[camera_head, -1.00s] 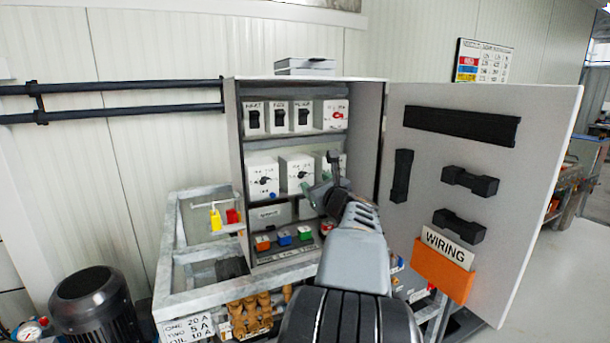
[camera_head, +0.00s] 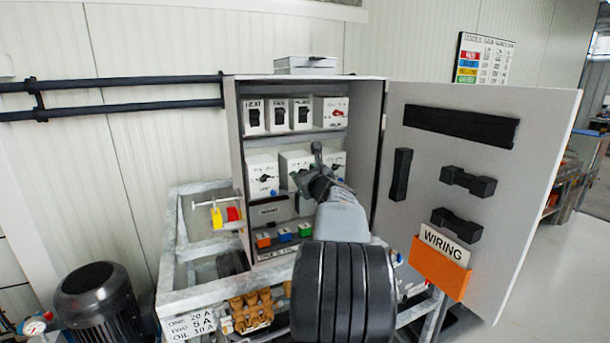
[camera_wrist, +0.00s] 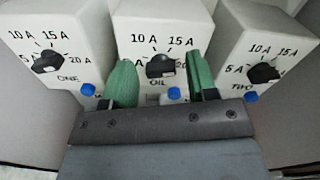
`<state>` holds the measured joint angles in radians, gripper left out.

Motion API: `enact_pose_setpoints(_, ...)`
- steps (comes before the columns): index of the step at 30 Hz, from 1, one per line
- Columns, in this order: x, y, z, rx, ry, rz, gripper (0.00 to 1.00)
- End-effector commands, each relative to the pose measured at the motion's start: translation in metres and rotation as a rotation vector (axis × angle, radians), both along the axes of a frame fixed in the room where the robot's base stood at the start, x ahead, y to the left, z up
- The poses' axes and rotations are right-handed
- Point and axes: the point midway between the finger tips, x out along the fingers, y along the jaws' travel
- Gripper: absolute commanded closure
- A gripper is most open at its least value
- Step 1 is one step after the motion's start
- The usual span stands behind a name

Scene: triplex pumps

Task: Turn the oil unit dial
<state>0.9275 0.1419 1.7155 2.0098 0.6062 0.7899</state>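The oil unit is the middle white box, marked OIL, with a black dial (camera_wrist: 160,66) between 10 A and 15 A marks above it. Its pointer setting cannot be read clearly. In the head view the oil unit (camera_head: 289,160) is partly hidden by my gripper. My gripper (camera_wrist: 161,76) is open, with one green finger to the left of the oil dial and one to the right. Gaps show between the fingers and the dial; contact is not visible. In the head view my gripper (camera_head: 309,176) is inside the cabinet at the middle row.
Similar units stand on both sides: unit ONE with its dial (camera_wrist: 47,62) at left and unit TWO with its dial (camera_wrist: 263,73) at right. Blue buttons (camera_wrist: 173,93) sit below the dials. The cabinet (camera_head: 238,130) has its door (camera_head: 540,150) open to the right.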

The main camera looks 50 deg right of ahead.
Motion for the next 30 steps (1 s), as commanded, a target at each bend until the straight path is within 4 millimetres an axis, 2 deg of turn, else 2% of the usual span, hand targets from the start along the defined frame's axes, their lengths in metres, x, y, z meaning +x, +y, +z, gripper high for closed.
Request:
enact_pose_setpoints(1, -0.0001, 0.0000, 0.0000, 0.000, 0.000, 0.000, 0.52)
enact_pose_setpoints(14, -0.0002, 0.0001, 0.0001, 0.000, 0.000, 0.000, 0.92)
enact_pose_setpoints(23, -0.0002, 0.0003, -0.0032, -0.054, 0.021, -0.001, 0.92)
enact_pose_setpoints(30, 0.0000, 0.0009, -0.0070, -0.214, 0.083, -0.001, 0.92)
